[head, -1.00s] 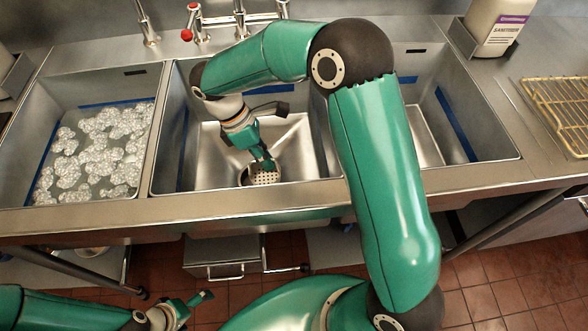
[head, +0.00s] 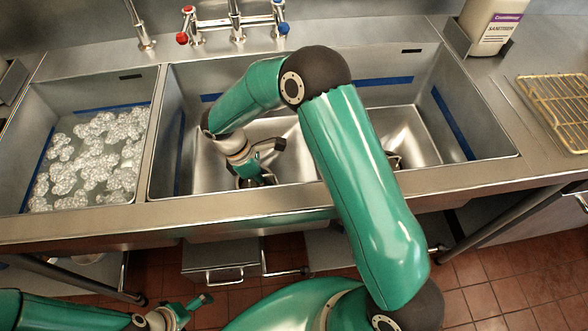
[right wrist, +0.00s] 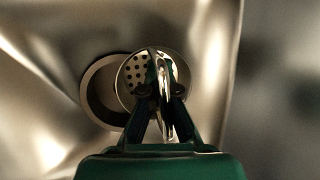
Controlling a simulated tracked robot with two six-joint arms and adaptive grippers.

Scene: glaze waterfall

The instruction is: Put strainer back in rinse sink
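The strainer (right wrist: 154,72) is a round, shiny metal piece with small holes. In the right wrist view it is tilted between the fingertips of my right gripper (right wrist: 163,92), which looks shut on it. It overlaps the right side of the dark, round drain opening (right wrist: 97,92). I cannot tell whether it touches the basin floor. In the head view my right gripper (head: 255,181) is low in the middle sink (head: 215,165), near its front wall, and the strainer is hidden there. My left gripper (head: 190,306) is below the counter at the bottom left, away from the sinks.
A left sink (head: 45,120) holds clumps of suds. A basin (head: 410,140) on the right is partly behind my right arm. Taps (head: 235,28) stand behind the middle sink. A sanitiser bottle (head: 490,22) and a wire rack (head: 558,105) are at right. The sink's front rim (head: 180,211) is clear.

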